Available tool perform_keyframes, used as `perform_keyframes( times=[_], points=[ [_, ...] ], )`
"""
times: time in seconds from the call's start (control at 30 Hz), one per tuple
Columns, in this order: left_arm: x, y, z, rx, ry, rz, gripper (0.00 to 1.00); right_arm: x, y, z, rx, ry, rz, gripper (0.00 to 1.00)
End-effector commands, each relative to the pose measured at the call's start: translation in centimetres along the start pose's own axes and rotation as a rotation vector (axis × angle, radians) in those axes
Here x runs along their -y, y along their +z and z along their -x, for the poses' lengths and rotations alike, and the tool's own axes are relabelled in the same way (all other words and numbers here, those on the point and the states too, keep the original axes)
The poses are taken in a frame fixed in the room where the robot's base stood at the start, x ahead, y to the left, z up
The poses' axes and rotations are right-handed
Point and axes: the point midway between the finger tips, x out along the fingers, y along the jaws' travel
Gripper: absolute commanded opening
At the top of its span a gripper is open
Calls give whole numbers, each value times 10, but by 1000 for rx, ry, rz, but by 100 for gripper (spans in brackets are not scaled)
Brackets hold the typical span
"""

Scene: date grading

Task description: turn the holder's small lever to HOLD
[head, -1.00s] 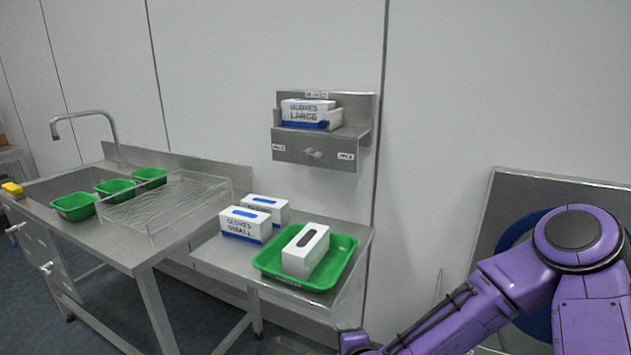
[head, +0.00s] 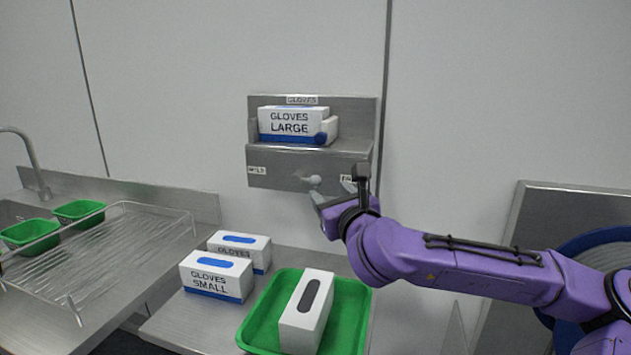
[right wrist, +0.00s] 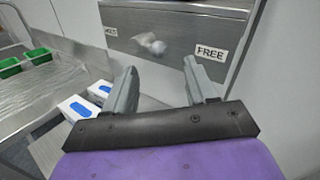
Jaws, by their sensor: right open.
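The glove holder (head: 285,176) is a grey metal wall shelf with a white box marked GLOVES LARGE (head: 290,124) in it. Its small pale lever (head: 313,180) sits on the front face, between a left label that appears to read HOLD (head: 257,170) and the FREE label (right wrist: 209,52) on the right. The lever (right wrist: 151,44) also shows in the right wrist view; which label it points to is hard to tell. My right gripper (head: 338,188) is open and empty, just in front of and below the lever, its fingers apart (right wrist: 160,85). My left gripper is out of view.
Below the holder, a green tray (head: 262,312) with a white box (head: 306,310) stands on a steel table. Two glove boxes, one marked SMALL (head: 216,276), stand left of it. A wire rack (head: 130,250) and sink tap (head: 30,160) are further left.

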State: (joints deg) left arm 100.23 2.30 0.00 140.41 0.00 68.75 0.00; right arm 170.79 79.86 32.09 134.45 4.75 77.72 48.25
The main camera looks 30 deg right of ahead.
Motion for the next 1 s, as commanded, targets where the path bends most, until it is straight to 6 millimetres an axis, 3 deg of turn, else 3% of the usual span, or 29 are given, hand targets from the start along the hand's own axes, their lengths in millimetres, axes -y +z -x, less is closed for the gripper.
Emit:
perform_keyframes(
  times=[0.1, 0.3, 0.63, 0.67, 0.8, 1.0],
  points=[
    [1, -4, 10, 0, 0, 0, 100, 0, 0, -33, -9, -4, 13, 56],
    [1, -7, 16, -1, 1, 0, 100, -1, -3, -67, -10, -1, 12, 56],
    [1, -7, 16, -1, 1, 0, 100, -2, -4, -74, -8, 1, 9, 56],
    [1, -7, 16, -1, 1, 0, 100, -2, -4, -74, -8, 1, 9, 50],
    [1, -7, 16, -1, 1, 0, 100, -2, -4, -74, -8, 0, 9, 4],
    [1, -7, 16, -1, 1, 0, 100, -2, -4, -74, -8, 0, 8, 1]
  ],
)
